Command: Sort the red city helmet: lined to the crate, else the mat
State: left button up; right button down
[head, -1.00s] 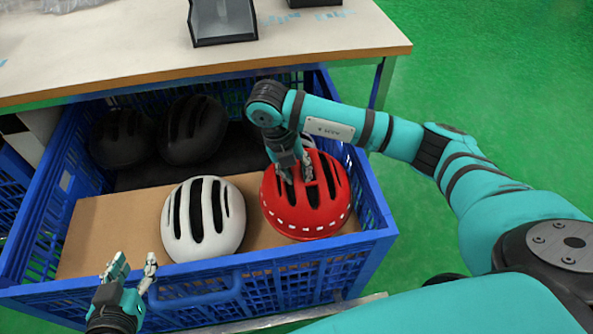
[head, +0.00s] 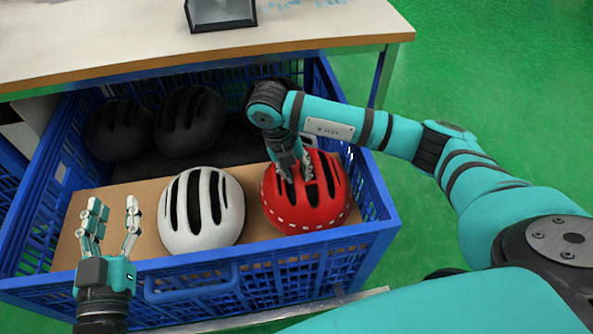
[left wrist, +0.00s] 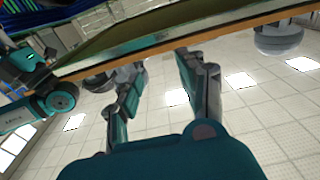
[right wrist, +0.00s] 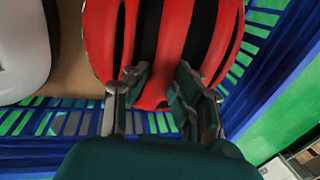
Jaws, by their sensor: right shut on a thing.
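The red helmet (head: 318,205) has dark vents and a row of small white marks along its lower edge. It rests on cardboard (head: 140,200) inside the blue crate (head: 365,238), at the right front. My right gripper (head: 298,172) is over its top, shut on it; the fingers sit at the vents in the right wrist view (right wrist: 158,88). The helmet's inside is hidden, so I cannot tell whether it is lined. My left gripper (head: 112,212) is open and empty, raised over the crate's left front. No mat can be made out.
A white helmet (head: 230,215) sits just left of the red one. Two black helmets (head: 118,130) (head: 190,120) lie at the crate's back left. A table (head: 330,30) with a dark tray (head: 220,12) stands behind.

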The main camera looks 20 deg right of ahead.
pick_arm(q)
jog(key=shift+r, duration=0.25)
pick_arm(e)
jog(key=shift+f, duration=0.1)
pick_arm(q)
jog(key=shift+r+t, duration=0.25)
jog(key=shift+t, duration=0.05)
pick_arm(e)
jog(key=shift+f, duration=0.1)
pick_arm(q)
jog(key=shift+s+d+r+t+b, duration=0.1)
jog(key=shift+d+r+t+b, duration=0.1)
jog(key=shift+r+t+b, duration=0.4)
pick_arm(e)
jog(key=shift+f, duration=0.3)
pick_arm(q)
jog(key=shift+r, duration=0.15)
pick_arm(e)
jog(key=c, duration=1)
grip_release()
jog(key=c, duration=0.4)
pick_arm(q)
jog(key=shift+r, duration=0.1)
pick_arm(e)
jog(key=shift+o, duration=0.2)
pick_arm(q)
jog(key=shift+p, duration=0.4)
pick_arm(e)
jog(key=shift+r, duration=0.1)
